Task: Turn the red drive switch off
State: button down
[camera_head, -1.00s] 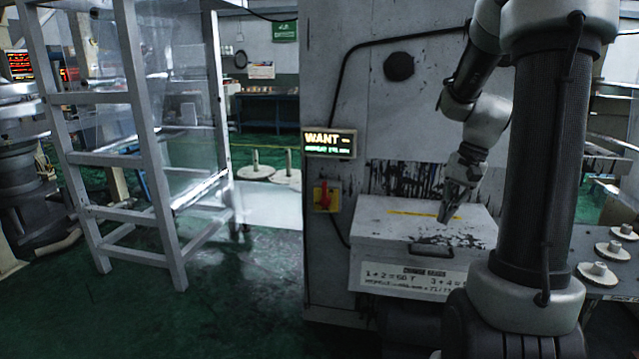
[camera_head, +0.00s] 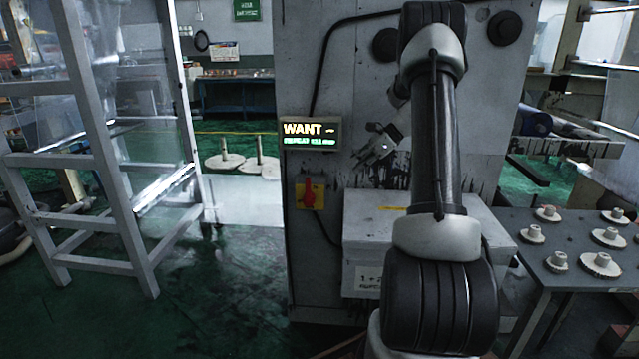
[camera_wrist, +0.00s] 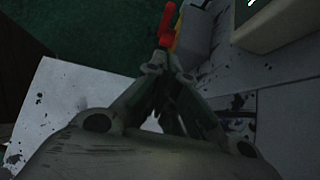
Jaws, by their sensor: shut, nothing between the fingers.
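The red drive switch (camera_head: 309,195) is a red handle on a yellow plate, on the front of the grey machine cabinet, below the lit display. Its handle looks roughly upright. It also shows at the top of the wrist view (camera_wrist: 168,22), just beyond my fingertips. My gripper (camera_head: 360,160) is shut and empty, up and to the right of the switch in the head view. In the wrist view the fingers (camera_wrist: 160,62) point toward the red handle. I cannot tell whether they touch it.
The lit display (camera_head: 311,132) reads "WANT" and juts out above the switch. A white box (camera_head: 372,225) sticks out to the lower right of it. A table with several gears (camera_head: 545,262) is at right, a white frame (camera_head: 105,150) at left. Green floor between is clear.

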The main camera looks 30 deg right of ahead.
aim_at(322, 183)
jog(key=shift+w+a+r+x, duration=0.2)
jog(key=shift+a+r+x, duration=0.15)
jog(key=shift+x, duration=1.8)
jog(key=shift+w+a+r+x, duration=0.2)
jog(key=shift+r+x, duration=0.1)
jog(key=shift+x, duration=1.8)
jog(key=shift+w+a+r+x, duration=0.15)
jog(key=shift+a+r+x, duration=0.2)
jog(key=shift+x, duration=1.8)
